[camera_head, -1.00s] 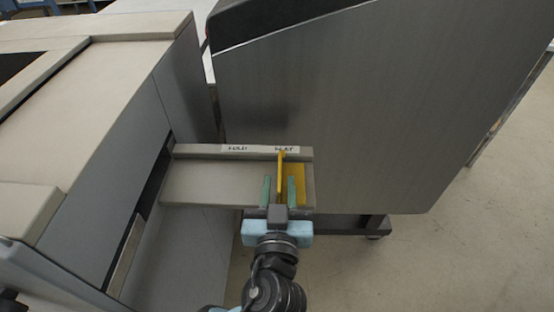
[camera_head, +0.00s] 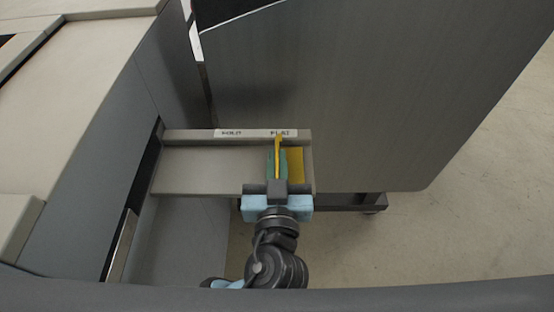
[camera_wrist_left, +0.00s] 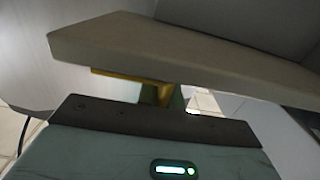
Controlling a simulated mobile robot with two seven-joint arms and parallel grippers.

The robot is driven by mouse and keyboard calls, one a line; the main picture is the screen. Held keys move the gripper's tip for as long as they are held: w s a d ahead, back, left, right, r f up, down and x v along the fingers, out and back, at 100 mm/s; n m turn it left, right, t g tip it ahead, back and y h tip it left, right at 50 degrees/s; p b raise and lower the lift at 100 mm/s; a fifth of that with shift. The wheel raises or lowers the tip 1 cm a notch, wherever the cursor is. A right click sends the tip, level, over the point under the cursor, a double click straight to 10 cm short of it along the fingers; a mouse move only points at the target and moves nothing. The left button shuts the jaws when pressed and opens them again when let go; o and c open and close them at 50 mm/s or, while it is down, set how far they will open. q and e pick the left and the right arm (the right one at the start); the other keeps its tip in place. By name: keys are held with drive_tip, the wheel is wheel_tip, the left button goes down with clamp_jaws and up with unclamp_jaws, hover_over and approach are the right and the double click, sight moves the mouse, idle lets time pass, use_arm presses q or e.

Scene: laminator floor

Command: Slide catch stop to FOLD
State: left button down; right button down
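The yellow catch stop (camera_head: 295,164) sits at the right end of the beige catch tray (camera_head: 200,172), its upright fin beneath the FLAT label (camera_head: 283,133). The FOLD label (camera_head: 231,133) is further left on the same rail. My left gripper (camera_head: 277,160) reaches in from the front, its green fingers closed together on the fin. In the left wrist view, part of the yellow stop (camera_wrist_left: 164,94) shows beside a green finger, below the tray edge (camera_wrist_left: 180,48); the fingertips are hidden there. My right gripper is not in view.
A large grey panel (camera_head: 370,100) stands right behind the tray, with a dark foot bar (camera_head: 350,202) below it. The beige and grey machine body (camera_head: 75,120) is on the left. Open floor (camera_head: 470,210) lies to the right.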

sight(222, 174)
use_arm(q)
drive_tip(key=shift+a, duration=0.45)
drive_tip(key=a, duration=0.8)
drive_tip(key=shift+a, duration=0.65)
drive_tip(key=shift+a+r, duration=0.1)
drive_tip(key=c, duration=1.6)
unclamp_jaws()
drive_tip(key=shift+a, duration=0.15)
drive_tip(key=shift+o, duration=0.2)
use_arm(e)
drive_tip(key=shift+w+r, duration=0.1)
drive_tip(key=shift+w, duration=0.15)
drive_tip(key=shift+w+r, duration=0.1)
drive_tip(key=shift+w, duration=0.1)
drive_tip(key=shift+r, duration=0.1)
